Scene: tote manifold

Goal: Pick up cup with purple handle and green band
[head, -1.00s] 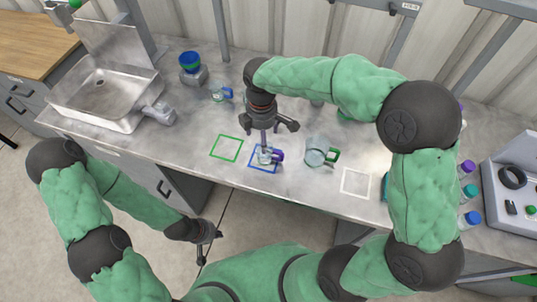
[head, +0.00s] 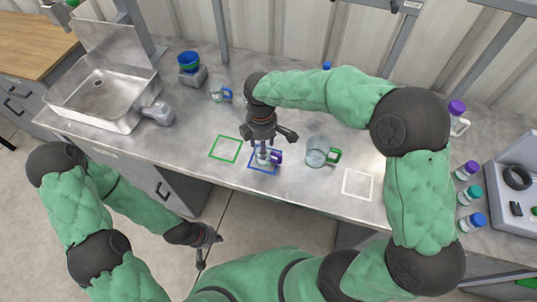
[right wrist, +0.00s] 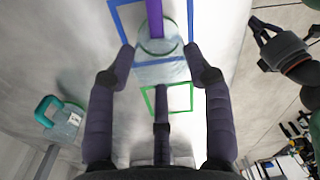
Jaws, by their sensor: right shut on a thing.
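The cup with the purple handle (head: 277,157) is clear and stands inside the blue square outline on the bench. In the right wrist view its purple handle (right wrist: 155,18) points up the picture, and a greenish band (right wrist: 158,46) shows around the cup. My right gripper (head: 264,150) is over the cup from above and shut on it, with a fingertip on either side in the right wrist view (right wrist: 162,52). The gripper hides part of the cup in the head view. My left gripper (head: 208,252) hangs empty in front of the bench, its fingers apart.
A clear cup with a green handle (head: 319,152) stands close to the right. A blue-handled cup (head: 217,93) stands further back. A green outline (head: 226,149) and a white outline (head: 357,184) are empty. A sink (head: 100,95) is at left; several capped bottles (head: 467,170) are at right.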

